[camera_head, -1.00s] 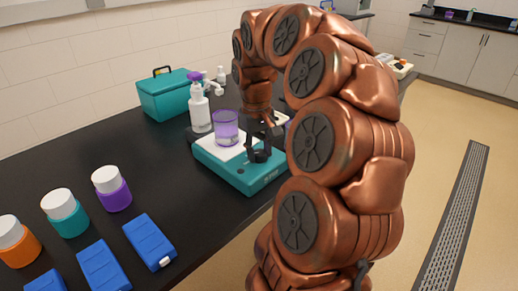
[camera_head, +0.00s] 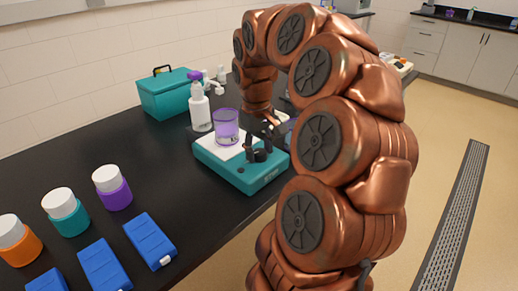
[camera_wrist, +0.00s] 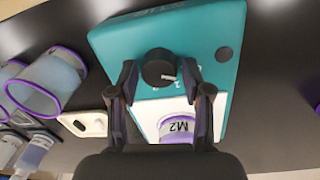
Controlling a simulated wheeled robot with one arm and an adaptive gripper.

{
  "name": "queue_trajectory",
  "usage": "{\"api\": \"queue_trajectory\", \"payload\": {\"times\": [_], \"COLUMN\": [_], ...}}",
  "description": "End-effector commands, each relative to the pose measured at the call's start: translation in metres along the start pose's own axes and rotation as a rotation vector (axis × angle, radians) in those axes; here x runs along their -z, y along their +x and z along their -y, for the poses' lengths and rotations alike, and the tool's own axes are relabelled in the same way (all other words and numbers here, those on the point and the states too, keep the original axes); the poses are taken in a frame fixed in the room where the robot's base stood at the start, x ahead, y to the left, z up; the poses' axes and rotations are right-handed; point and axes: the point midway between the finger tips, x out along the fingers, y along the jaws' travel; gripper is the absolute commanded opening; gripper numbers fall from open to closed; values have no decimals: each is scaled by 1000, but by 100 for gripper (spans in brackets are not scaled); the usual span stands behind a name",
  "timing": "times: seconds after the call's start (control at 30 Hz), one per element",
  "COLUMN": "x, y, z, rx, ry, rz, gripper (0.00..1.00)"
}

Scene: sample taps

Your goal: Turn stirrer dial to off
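The stirrer is a teal box (camera_head: 215,160) with a white top plate, standing on the black bench. It fills the middle of the wrist view (camera_wrist: 120,42). Its dial (camera_wrist: 158,66) is a round black knob with a white pointer mark, aimed to the right in the wrist view; small white marks sit beside it. A clear beaker with purple bands (camera_head: 226,127) stands on the white plate; its "M2" label shows in the wrist view (camera_wrist: 180,126). My gripper (camera_wrist: 160,72) is open, one finger on each side of the dial, with small gaps visible. In the head view my gripper (camera_head: 259,150) partly hides the dial.
A white bottle with a purple cap (camera_head: 200,108) stands close behind the stirrer, and a teal case (camera_head: 170,95) is farther back. Capped jars (camera_head: 111,188) and blue boxes (camera_head: 150,240) lie at front left. Purple-rimmed vessels (camera_wrist: 45,80) show left in the wrist view.

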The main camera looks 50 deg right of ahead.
Motion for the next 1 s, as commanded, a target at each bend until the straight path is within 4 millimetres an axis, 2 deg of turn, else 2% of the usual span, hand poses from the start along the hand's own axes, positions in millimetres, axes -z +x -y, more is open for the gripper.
{"api": "queue_trajectory", "payload": {"times": [0.1,0.37,0.53,1.0], "x": [0,0,0,1], "y": [0,0,-8,-74], "z": [0,0,0,0], "rx": [0,0,0,-1], "ry": [1,1,1,2], "rz": [1,1,2,-3], "gripper": [63,63,63,63]}}
